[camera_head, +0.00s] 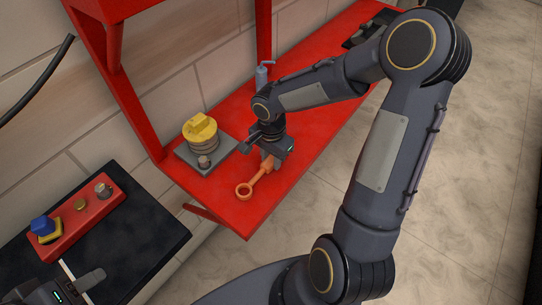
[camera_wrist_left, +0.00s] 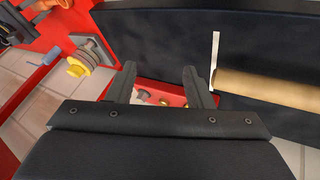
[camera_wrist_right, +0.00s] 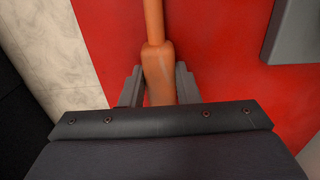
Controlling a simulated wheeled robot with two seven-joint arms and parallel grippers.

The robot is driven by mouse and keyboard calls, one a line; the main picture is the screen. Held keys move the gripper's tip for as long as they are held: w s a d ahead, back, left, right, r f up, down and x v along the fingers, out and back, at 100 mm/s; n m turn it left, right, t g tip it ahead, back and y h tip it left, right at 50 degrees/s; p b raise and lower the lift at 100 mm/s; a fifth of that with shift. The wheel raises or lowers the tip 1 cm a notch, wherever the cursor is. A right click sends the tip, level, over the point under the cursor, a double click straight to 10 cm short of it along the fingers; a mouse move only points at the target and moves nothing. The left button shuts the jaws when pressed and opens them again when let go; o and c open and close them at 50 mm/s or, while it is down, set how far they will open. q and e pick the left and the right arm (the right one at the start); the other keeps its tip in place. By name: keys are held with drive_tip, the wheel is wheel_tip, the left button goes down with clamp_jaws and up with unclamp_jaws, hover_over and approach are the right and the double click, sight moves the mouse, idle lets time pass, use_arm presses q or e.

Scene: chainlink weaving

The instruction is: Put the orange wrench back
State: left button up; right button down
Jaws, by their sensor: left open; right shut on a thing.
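The orange wrench (camera_head: 262,174) is at the red bench, its ring end pointing to the lower left. My right gripper (camera_head: 270,157) is shut on its handle. In the right wrist view the wrench (camera_wrist_right: 154,30) runs up from between the fingers of the right gripper (camera_wrist_right: 159,80), over the red surface. I cannot tell whether the wrench touches the bench or hangs just above it. My left gripper (camera_wrist_left: 160,75) is open and empty above the black table; in the head view it is partly seen at the lower left.
A grey plate (camera_head: 222,154) with a yellow-topped stack (camera_head: 201,131) and a small knob sits left of the wrench on the red bench (camera_head: 321,110). A blue bottle-like item (camera_head: 262,77) stands behind. A red block (camera_head: 82,222) with small parts lies on the black table (camera_head: 140,245).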

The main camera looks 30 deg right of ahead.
drive_tip(key=shift+f+b, duration=0.15)
drive_tip(key=shift+b, duration=0.15)
drive_tip(key=c, duration=1.1)
unclamp_jaws()
drive_tip(key=shift+r+p, duration=0.2)
drive_tip(key=shift+p, duration=0.3)
drive_tip(key=shift+r, duration=0.35)
drive_tip(key=r, duration=0.6)
drive_tip(key=shift+s+d+r, duration=0.1)
drive_tip(key=shift+d+r, duration=0.05)
drive_tip(key=shift+d, duration=0.2)
drive_tip(key=s+a+r+n+t+y, duration=0.2)
drive_tip(key=s+r+n, duration=0.2)
drive_tip(key=s+n, duration=0.2)
drive_tip(key=s+a+r+n+t+y, duration=0.1)
drive_tip(key=s+a+r+n+t, duration=0.1)
drive_tip(key=s+n, duration=0.4)
drive_tip(key=s+r+t, duration=0.1)
drive_tip(key=s, duration=0.3)
drive_tip(key=shift+s+a+r+t+y, duration=0.3)
drive_tip(key=shift+s+a+r+y, duration=0.05)
drive_tip(key=shift+r+y, duration=0.05)
